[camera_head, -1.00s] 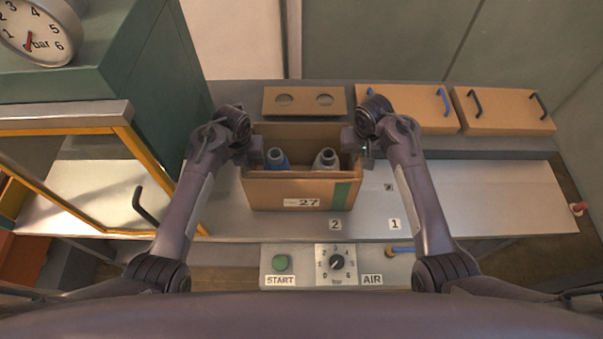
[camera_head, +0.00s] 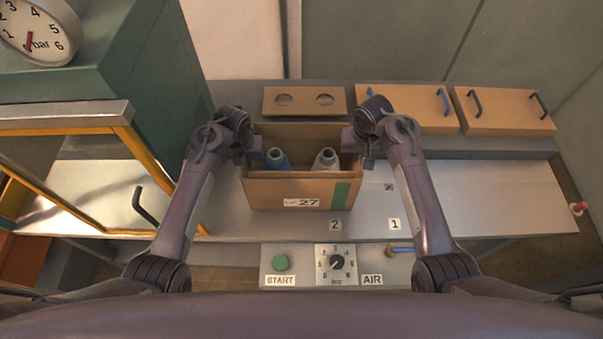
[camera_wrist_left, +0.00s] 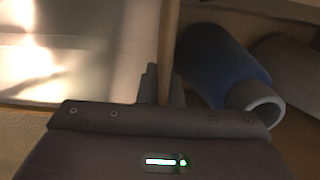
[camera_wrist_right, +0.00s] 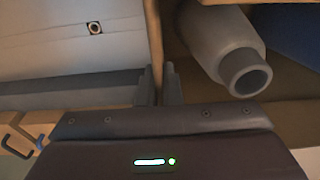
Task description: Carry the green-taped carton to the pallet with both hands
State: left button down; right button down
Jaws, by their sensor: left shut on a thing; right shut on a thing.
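The open carton (camera_head: 262,192) has a green tape strip on its front right and a label ending in 27. It stands upright over the metal bench in the head view. Inside are a blue bottle (camera_head: 276,160) and a grey bottle (camera_head: 325,162). My left gripper (camera_head: 254,158) is shut on the carton's left wall, which also shows in the left wrist view (camera_wrist_left: 171,45). My right gripper (camera_head: 358,158) is shut on the right wall, seen in the right wrist view (camera_wrist_right: 154,45). The carton's underside is hidden. I cannot make out a pallet.
A green chamber with a gauge (camera_head: 36,32) and a yellow-framed door (camera_head: 150,170) stands at left. Two brown lidded boxes (camera_head: 408,108) with handles and a two-hole board (camera_head: 304,101) lie behind. A START and AIR panel (camera_head: 308,266) is in front. The bench's right side (camera_head: 480,195) is clear.

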pick_arm(q)
jog(key=shift+w+r, duration=0.1)
jog(key=shift+r, duration=0.15)
pick_arm(e)
jog(key=shift+w+r, duration=0.1)
jog(key=shift+r, duration=0.1)
dwell(0.3)
